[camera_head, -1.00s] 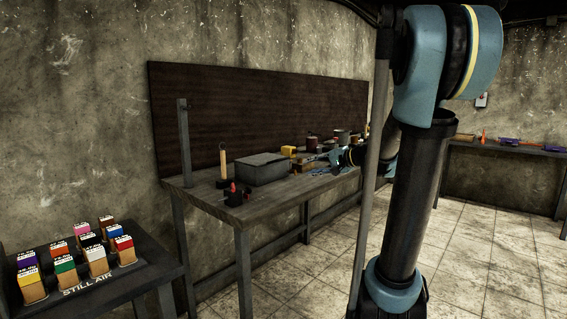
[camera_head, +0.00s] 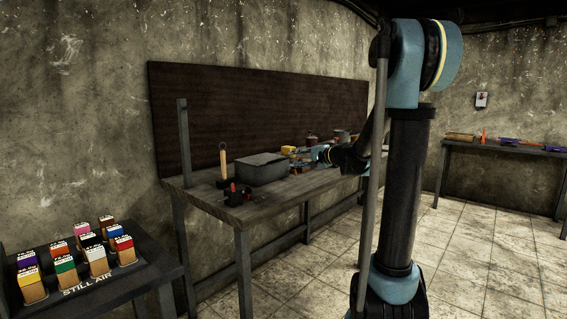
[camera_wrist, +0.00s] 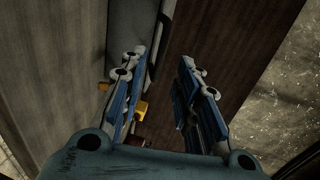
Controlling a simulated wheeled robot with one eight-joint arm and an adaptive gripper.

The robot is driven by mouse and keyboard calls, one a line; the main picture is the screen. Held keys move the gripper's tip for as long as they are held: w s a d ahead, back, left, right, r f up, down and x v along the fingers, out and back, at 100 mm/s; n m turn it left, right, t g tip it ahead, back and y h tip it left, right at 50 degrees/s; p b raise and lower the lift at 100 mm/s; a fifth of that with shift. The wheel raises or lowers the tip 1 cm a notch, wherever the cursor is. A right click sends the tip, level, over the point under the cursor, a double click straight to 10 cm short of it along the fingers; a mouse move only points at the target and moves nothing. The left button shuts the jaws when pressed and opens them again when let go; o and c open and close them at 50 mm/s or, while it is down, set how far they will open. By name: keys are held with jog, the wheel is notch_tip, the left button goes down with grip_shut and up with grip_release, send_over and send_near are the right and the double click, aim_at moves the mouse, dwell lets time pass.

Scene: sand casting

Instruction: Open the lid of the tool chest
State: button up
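The tool chest (camera_head: 262,169) is a grey box with its lid down, standing on the wooden workbench. My gripper (camera_head: 300,164) is just right of the chest in the head view, low over the bench; its fingers are small there. In the wrist view my gripper (camera_wrist: 160,60) has its two blue fingers spread apart, with nothing held between them. A grey surface with a dark edge, probably the chest (camera_wrist: 124,35), shows beyond the left fingertip. I cannot tell whether a finger touches it.
The workbench (camera_head: 215,203) has a dark backboard (camera_head: 265,110) behind it. A wooden-handled tool (camera_head: 223,165) and a black-and-red item (camera_head: 236,193) stand left of the chest. A yellow block (camera_head: 288,150) and several containers are behind my gripper. A table with coloured blocks (camera_head: 150,262) is at the left.

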aim_at(283, 159)
jog(key=x, duration=0.8)
jog(key=shift+a+f, duration=0.1)
grip_shut()
